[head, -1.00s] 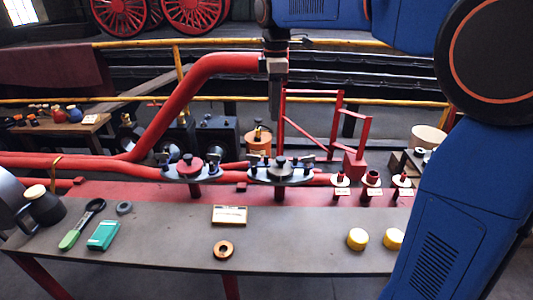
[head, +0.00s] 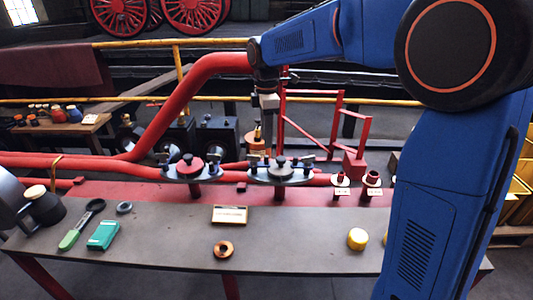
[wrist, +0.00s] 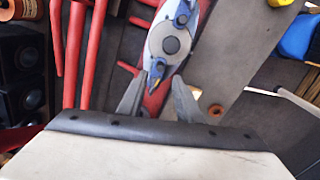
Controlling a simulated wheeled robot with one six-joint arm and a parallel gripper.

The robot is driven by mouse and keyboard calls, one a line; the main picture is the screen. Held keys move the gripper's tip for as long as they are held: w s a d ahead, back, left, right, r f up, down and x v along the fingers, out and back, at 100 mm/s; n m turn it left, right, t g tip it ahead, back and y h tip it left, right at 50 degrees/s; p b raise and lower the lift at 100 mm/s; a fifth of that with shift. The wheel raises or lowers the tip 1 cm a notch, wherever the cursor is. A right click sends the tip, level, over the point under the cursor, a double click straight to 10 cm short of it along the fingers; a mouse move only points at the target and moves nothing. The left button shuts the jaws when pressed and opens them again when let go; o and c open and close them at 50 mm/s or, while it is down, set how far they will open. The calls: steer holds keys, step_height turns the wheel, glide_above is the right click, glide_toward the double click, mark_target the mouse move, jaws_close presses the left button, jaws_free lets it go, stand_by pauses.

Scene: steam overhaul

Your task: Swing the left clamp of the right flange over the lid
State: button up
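The right flange (head: 281,178) stands on a red pipe stub at the bench's back, with a grey lid (head: 280,164) and dark knob on it. Its left clamp (head: 253,160) and right clamp (head: 308,159) stick up at its sides. In the wrist view I see the grey lid (wrist: 171,40), with one clamp (wrist: 157,72) near my fingers and another (wrist: 182,16) beyond. The near one appears to be the left clamp. My gripper (wrist: 157,95) is open and empty, pointing down above the flange's left side. Contact with the clamp does not show.
The left flange (head: 190,174), with a red lid, stands close to the left. A thick red pipe (head: 185,105) rises behind it. A red frame (head: 310,115) stands behind right.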

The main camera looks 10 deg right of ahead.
mark_target(267, 156)
step_height(267, 156, down, 7)
steer(key=shift+f, duration=0.1)
stand_by(0.3)
jaws_close()
